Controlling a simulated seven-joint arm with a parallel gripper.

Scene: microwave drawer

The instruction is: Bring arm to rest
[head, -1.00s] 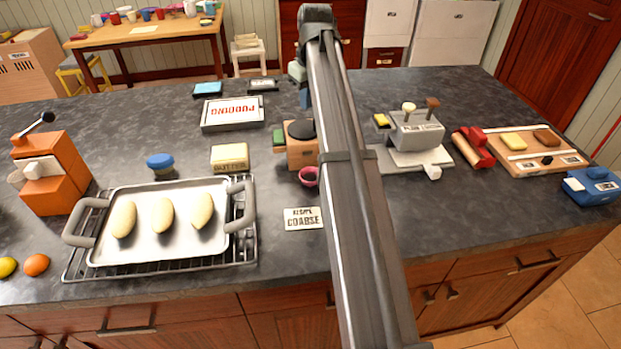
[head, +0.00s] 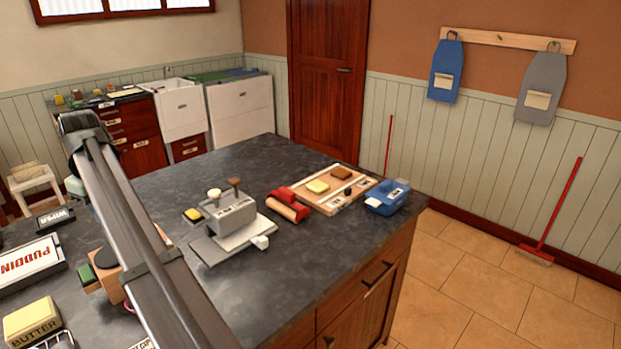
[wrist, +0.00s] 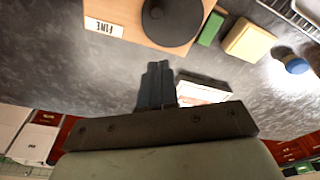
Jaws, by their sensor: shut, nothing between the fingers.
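In the wrist view my gripper (wrist: 157,88) is shut, its dark fingers together with nothing between them. It hangs over the dark stone counter (wrist: 48,60), apart from the things on it. Beyond the fingertips in that view is a wooden box with a black round top (wrist: 172,20) and a label reading FINE (wrist: 103,27). In the head view my arm crosses the left side above the counter (head: 270,160), and its far end is near the back edge. The fingers are hidden there behind the arm.
A pudding box (head: 30,265) and butter (head: 32,320) are at left.

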